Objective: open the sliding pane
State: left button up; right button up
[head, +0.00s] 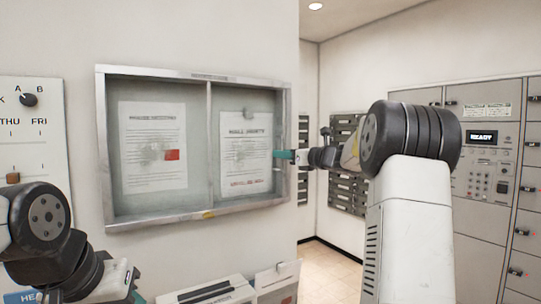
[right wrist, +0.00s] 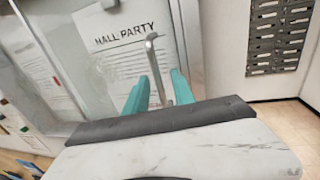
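A wall display case (head: 209,215) with a grey metal frame has glass panes and a vertical divider near its middle. Both halves look covered by glass. A "Hall Party" sheet (head: 245,150) is behind the right half, and it also shows in the right wrist view (right wrist: 115,45). My right gripper (head: 284,155) is at the case's right edge. In the right wrist view its teal fingers (right wrist: 160,80) stand apart, with a slim metal handle (right wrist: 152,55) between them. I cannot tell whether they touch it. My left gripper (head: 134,296) is low at the left, its fingertips mostly cut off.
A notice with a red patch (head: 152,148) is behind the left half. Dark mail slots (head: 347,190) and a locker wall with a "READY" display (head: 482,137) are at the right. White boxes (head: 215,292) stand below the case. Tiled floor (head: 325,268) is clear.

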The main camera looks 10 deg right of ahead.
jog(key=shift+w+a, duration=0.25)
jog(key=shift+w, duration=0.1)
grip_shut()
dwell(1.2)
